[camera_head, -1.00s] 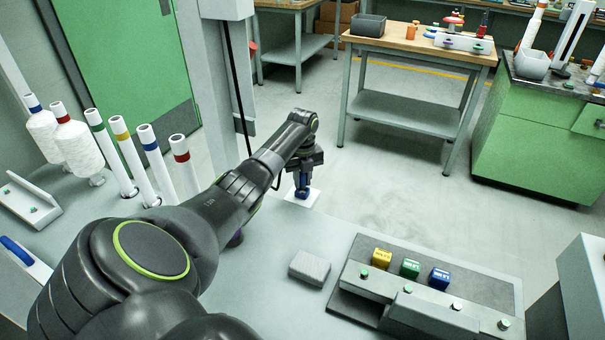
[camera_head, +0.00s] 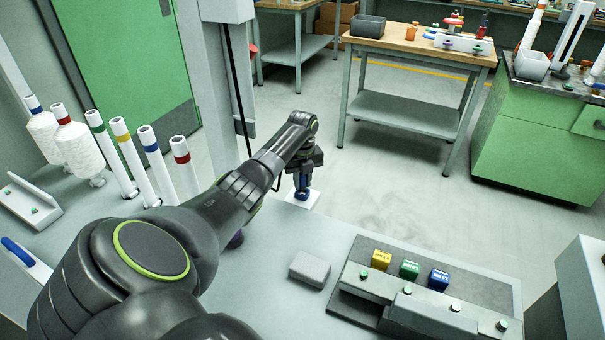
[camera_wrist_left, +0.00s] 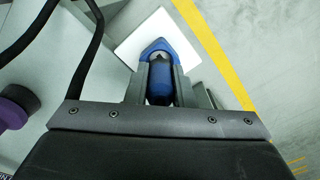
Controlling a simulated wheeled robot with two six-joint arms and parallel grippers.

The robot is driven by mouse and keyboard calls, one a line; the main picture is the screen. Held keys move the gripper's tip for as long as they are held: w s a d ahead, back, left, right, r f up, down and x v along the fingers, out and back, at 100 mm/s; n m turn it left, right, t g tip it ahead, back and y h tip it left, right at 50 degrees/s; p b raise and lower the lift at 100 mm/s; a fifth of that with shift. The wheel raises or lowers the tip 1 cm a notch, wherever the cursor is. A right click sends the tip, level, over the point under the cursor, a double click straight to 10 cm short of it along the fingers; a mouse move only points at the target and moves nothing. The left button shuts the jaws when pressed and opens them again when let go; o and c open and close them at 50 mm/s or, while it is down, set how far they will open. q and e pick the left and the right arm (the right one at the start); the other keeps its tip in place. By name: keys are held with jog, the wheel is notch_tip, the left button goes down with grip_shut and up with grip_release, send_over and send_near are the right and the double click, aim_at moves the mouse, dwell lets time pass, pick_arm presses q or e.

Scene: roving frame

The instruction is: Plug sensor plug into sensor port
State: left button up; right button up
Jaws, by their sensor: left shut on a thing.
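My left gripper (camera_head: 303,183) is shut on a blue thing (camera_head: 302,194) at the far edge of the grey bench. In the left wrist view the fingers (camera_wrist_left: 162,85) grip its dark blue body (camera_wrist_left: 160,80), which has a wider, lighter blue end. It stands over a white square plate (camera_wrist_left: 128,47); whether they touch is unclear. I cannot tell from its looks whether this is the sensor plug, and I cannot make out a sensor port. A panel (camera_head: 480,284) with yellow (camera_head: 381,259), green (camera_head: 409,269) and blue (camera_head: 438,279) labelled blocks lies at the right. My right gripper is out of view.
A grey block (camera_head: 309,270) lies left of the panel. A purple round thing (camera_wrist_left: 14,108) shows left of the gripper. Several white tubes (camera_head: 155,165) and spools (camera_head: 77,145) stand at the left. A wooden-topped table (camera_head: 415,42) stands beyond.

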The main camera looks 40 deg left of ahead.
pick_arm(q)
jog(key=shift+p, duration=0.55)
dwell(0.7)
jog(key=shift+f+b, duration=0.7)
jog(key=shift+f, duration=0.25)
jog(key=o, duration=1)
jog(key=shift+s, duration=0.1)
jog(key=shift+r, duration=0.1)
notch_tip(320, 180, up, 18)
jog(key=shift+f, duration=0.25)
